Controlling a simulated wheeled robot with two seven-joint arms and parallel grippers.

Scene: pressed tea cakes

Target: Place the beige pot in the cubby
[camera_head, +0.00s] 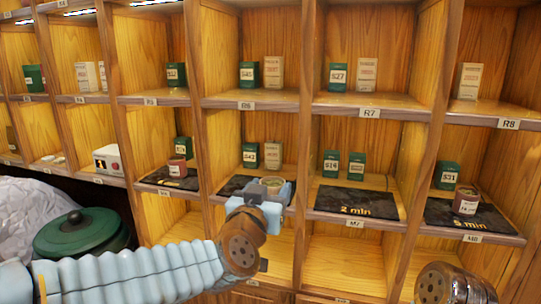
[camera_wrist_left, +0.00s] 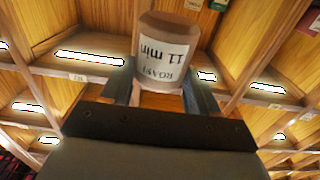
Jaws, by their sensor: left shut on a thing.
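My left gripper (camera_head: 268,193) is shut on the beige pot (camera_head: 272,182), in front of the shelf cubby with a dark mat (camera_head: 232,186). In the left wrist view, the pot (camera_wrist_left: 164,60) sits between the two fingers (camera_wrist_left: 160,92). Its white label reads upside down, "ROAST" and "11 min". The gripper and pot hide part of that mat and any text on it. I cannot tell whether the pot touches the mat. My right gripper is out of view.
A dark "2 min" mat (camera_head: 357,208) lies bare in front of green boxes. Reddish pots stand on the left mat (camera_head: 178,167) and the "5 min" mat (camera_head: 466,201). Green and beige boxes (camera_head: 272,154) stand behind my gripper. Wooden dividers (camera_head: 302,150) separate cubbies. A green lidded pot (camera_head: 82,238) is lower left.

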